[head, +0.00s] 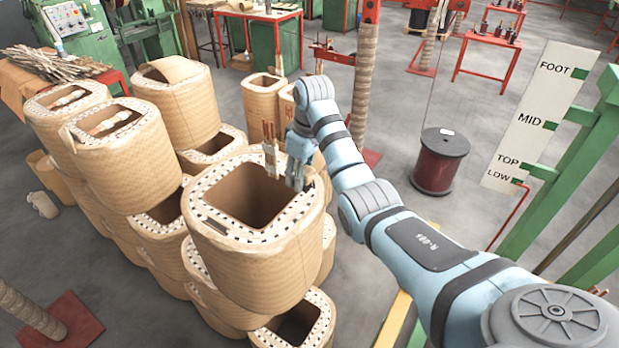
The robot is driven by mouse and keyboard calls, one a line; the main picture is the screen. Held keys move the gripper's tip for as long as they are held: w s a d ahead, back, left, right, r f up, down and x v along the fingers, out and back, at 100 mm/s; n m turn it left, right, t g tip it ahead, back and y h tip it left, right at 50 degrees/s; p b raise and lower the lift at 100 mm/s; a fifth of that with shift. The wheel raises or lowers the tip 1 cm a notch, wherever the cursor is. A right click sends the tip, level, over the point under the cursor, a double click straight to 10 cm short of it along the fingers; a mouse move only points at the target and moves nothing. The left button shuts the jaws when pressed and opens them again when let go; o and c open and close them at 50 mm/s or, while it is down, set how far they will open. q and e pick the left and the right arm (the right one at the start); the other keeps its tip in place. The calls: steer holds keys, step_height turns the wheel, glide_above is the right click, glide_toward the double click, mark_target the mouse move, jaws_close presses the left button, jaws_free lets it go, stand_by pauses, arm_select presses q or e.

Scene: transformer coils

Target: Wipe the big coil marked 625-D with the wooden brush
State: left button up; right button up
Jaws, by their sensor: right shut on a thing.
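The large tan coil (255,265) at the centre front has a square opening and a pale dotted rim. A small label (214,226) sits on its rim, too small to read, so I cannot confirm 625-D. My right gripper (297,178) points down at the coil's far right rim, beside an upright pale piece with reddish tips (270,155). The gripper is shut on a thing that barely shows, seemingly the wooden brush. I cannot tell whether it touches the coil. My left gripper is not in view.
Other tan coils (178,98) stand stacked at the left and behind. A dark red spool (440,162) stands on the floor at right. A green frame (560,150) carries a white board (541,116) marked FOOT, MID, TOP and LOW. Floor between spool and coils is open.

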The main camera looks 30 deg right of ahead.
steer(key=shift+r, duration=1.3)
